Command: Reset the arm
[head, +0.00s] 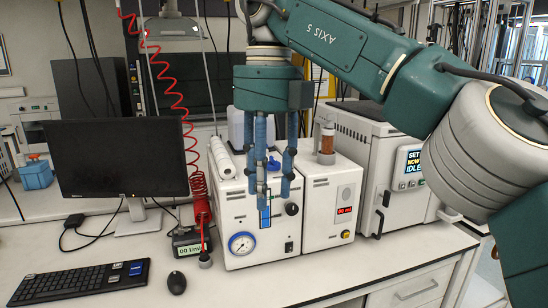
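My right arm comes in from the right, raised and bent over the bench. Its green and blue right gripper (268,185) points down in front of the white instruments. Its blue fingers look spread apart, with nothing seen between them. I cannot judge how far the fingertips are from the white box with a round gauge (240,243) behind them. My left gripper is not in view.
A monitor (118,160), keyboard (82,282) and mouse (177,283) are on the left of the bench. A white unit with a red display (330,205) and an oven-like box (365,150) stand right. A red coiled hose (180,100) hangs behind.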

